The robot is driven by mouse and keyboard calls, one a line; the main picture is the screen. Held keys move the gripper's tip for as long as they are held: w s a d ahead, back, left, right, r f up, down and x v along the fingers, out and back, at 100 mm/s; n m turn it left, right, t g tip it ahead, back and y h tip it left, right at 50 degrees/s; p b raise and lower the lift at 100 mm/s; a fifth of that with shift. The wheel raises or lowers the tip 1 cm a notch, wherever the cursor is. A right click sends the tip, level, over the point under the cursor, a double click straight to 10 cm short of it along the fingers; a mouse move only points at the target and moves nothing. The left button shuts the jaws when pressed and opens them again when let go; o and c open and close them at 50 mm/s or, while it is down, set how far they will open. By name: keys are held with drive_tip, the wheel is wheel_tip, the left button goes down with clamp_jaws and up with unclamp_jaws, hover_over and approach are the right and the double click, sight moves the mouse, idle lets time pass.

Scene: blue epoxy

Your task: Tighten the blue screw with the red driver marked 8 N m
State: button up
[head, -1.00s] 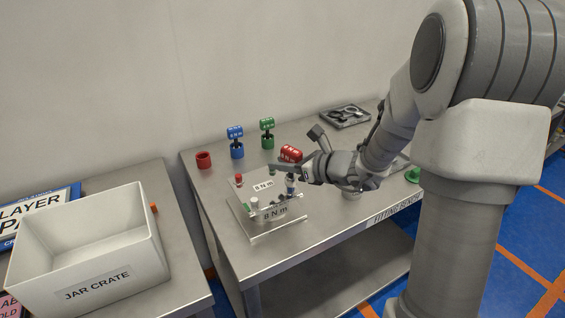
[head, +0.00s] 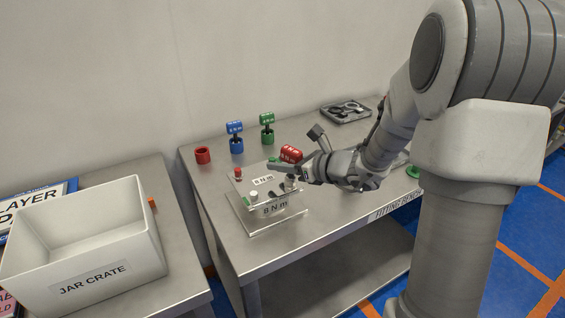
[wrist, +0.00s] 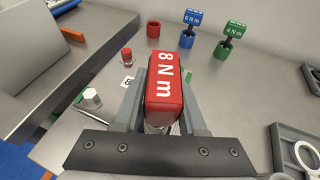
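The red driver (head: 291,154), its handle marked 8 N m, is upright between the fingers of my gripper (head: 284,169). In the wrist view the red handle (wrist: 164,88) fills the space between the two grey fingers, which are shut on it. Its shaft and tip are hidden below. The metal fixture (head: 250,228), labelled 8 N m, stands on the bench under and left of my gripper. A red screw (head: 238,174) stands at its back left, also in the wrist view (wrist: 127,55). I cannot make out the blue screw; the gripper and driver hide part of the fixture.
A blue driver (head: 235,128) and a green driver (head: 268,122) stand in matching holders behind the fixture, beside an empty red holder (head: 203,156). A grey tray (head: 346,116) lies at the back right. The jar crate (head: 140,265) stands on the left table.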

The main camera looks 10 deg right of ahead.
drive_tip(key=shift+o, duration=1.4)
drive_tip(key=shift+r+p, duration=0.55)
drive_tip(key=shift+r, duration=0.2)
